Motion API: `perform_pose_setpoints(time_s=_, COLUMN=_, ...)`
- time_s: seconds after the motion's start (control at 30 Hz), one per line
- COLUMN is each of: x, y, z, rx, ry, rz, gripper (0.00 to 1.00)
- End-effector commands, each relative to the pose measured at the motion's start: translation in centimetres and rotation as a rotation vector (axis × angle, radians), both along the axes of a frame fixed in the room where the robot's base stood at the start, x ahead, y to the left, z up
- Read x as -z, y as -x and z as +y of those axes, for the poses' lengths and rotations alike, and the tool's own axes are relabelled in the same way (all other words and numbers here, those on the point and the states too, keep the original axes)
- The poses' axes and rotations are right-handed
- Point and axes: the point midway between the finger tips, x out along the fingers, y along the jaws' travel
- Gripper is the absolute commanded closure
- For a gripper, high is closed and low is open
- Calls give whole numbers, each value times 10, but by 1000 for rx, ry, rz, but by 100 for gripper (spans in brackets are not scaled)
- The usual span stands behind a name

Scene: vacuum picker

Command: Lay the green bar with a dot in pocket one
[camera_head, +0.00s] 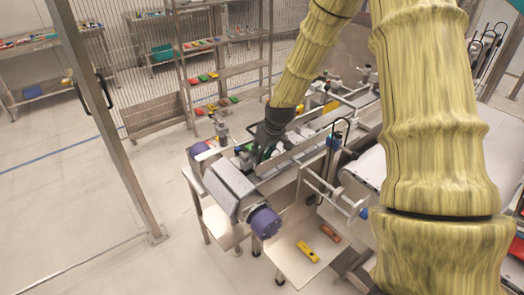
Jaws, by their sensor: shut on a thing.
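My gripper (259,156) is at the end of my yellow-sleeved arm, low over the left end of the conveyor machine (234,185). It points down and is shut on a small green thing, likely the green bar (274,151), mostly hidden by the fingers and the machine's rail. No dot can be made out on it at this size. Pocket one cannot be picked out among the small parts around the gripper.
A yellow bar (308,251) and a red-brown bar (331,233) lie on a low pale shelf (290,262) below the conveyor. Metal rails and a thin frame (335,190) stand right of the gripper. Racks (222,72) with coloured bars stand behind. The left floor is clear.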

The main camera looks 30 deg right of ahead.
Motion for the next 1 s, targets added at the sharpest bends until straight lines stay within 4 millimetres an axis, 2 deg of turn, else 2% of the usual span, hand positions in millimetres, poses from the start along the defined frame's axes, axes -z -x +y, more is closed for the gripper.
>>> perform_pose_setpoints(time_s=0.67, x=12, y=0, z=0, rx=0, ry=0, rz=0, gripper=93)
perform_pose_setpoints(time_s=0.7, x=12, y=0, z=0, rx=0, ry=0, rz=0, gripper=70)
perform_pose_setpoints(time_s=0.8, x=12, y=0, z=0, rx=0, ry=0, rz=0, gripper=52)
perform_pose_setpoints(time_s=1.0, x=12, y=0, z=0, rx=0, ry=0, rz=0, gripper=50)
